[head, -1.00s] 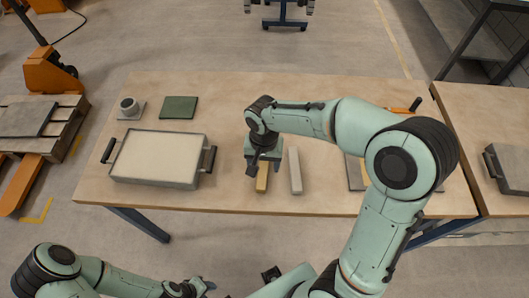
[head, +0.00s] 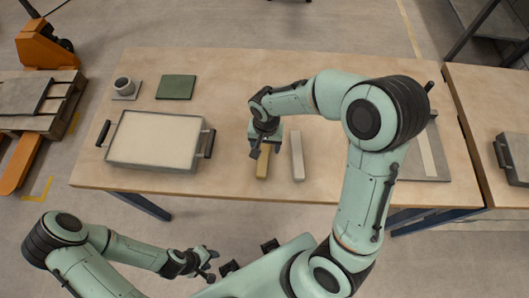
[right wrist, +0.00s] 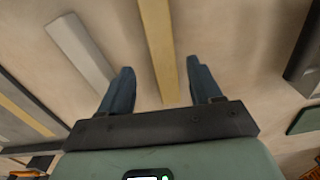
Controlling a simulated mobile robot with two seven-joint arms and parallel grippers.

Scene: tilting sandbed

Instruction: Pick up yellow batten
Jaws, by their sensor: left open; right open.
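The yellow batten (head: 263,167) lies on the wooden table, partly hidden under my right gripper (head: 264,146). In the right wrist view the yellow batten (right wrist: 157,35) runs between the two fingers of the open right gripper (right wrist: 162,75), with a gap on either side. The right gripper is above the batten, holding nothing; its exact height is hard to tell. My left gripper (head: 207,264) is open and empty, in front of the table's near edge and away from the batten.
A pale grey batten (head: 297,155) lies just right of the yellow one, and also shows in the right wrist view (right wrist: 80,48). A handled sand tray (head: 112,158) stands left. A grey board (head: 410,170) lies right.

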